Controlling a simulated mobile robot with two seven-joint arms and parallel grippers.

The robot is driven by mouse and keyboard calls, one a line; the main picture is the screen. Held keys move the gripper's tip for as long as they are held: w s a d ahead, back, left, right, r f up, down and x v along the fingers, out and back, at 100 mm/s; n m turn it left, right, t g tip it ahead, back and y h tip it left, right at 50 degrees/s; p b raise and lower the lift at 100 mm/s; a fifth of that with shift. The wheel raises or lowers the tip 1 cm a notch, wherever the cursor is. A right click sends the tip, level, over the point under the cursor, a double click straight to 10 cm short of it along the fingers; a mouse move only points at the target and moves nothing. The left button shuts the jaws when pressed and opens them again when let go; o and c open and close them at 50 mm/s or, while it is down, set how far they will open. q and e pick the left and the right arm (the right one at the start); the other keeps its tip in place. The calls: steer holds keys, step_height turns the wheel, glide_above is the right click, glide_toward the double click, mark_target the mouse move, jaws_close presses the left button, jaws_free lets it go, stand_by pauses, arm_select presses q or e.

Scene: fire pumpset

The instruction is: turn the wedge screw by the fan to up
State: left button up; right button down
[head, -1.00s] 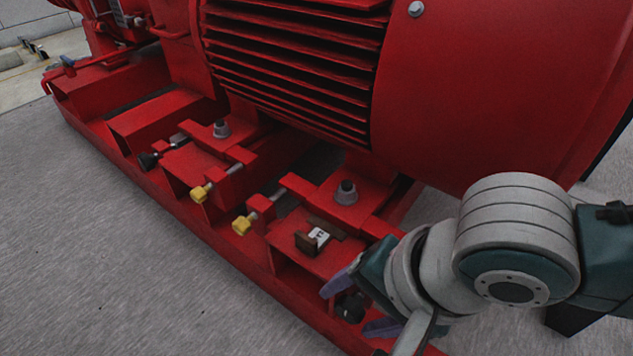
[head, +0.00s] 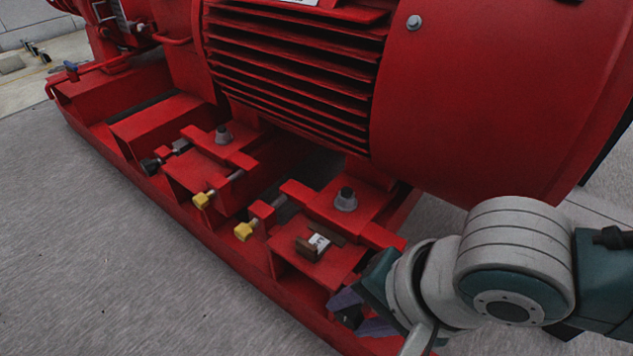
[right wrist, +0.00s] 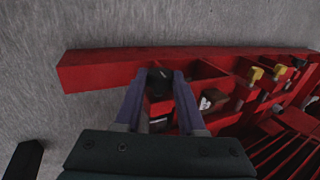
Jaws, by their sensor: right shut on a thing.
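The wedge screw by the fan has a black knob (head: 347,316) at the lower right of the red base, in front of the big red motor housing. My right gripper (head: 354,312) is shut on this knob, its purple fingers on either side. In the right wrist view the black knob (right wrist: 159,78) sits between the two purple fingertips. A brown block with a white marked plate (head: 314,244) sits on the red pad beside the screw. The way the knob is turned is hard to read, as the fingers partly cover it. My left gripper is not in view.
Two yellow-knobbed screws (head: 223,215) and another black-knobbed screw (head: 151,165) stick out along the base to the left. Bolts (head: 346,199) stand on the red feet. The grey floor (head: 150,270) in front is clear.

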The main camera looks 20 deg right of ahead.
steer(key=p, duration=0.2)
steer(key=t+p, duration=0.1)
steer(key=p, duration=0.1)
steer(key=shift+s+d+r+y, duration=0.1)
steer(key=shift+s+r+y, duration=0.1)
steer(key=shift+s+y, duration=0.1)
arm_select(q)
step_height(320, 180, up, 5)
arm_select(e)
steer(key=shift+f, duration=0.2)
steer(key=shift+w+f+t+y, duration=0.1)
steer(key=shift+f+t+y, duration=0.15)
steer(key=shift+t+y, duration=0.25)
steer(key=t+y+b, duration=0.1)
steer(key=b, duration=0.1)
steer(key=f+t+y+b, duration=0.1)
steer(key=b, duration=0.1)
steer(key=shift+d+t+b, duration=0.2)
steer(key=shift+t+b, duration=0.1)
steer(key=shift+b, duration=0.1)
arm_select(q)
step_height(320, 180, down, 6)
steer(key=b, duration=0.1)
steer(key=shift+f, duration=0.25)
arm_select(e)
steer(key=shift+s+r+t+y, duration=0.2)
steer(key=shift+r+t+y, duration=0.1)
steer(key=shift+t, duration=0.1)
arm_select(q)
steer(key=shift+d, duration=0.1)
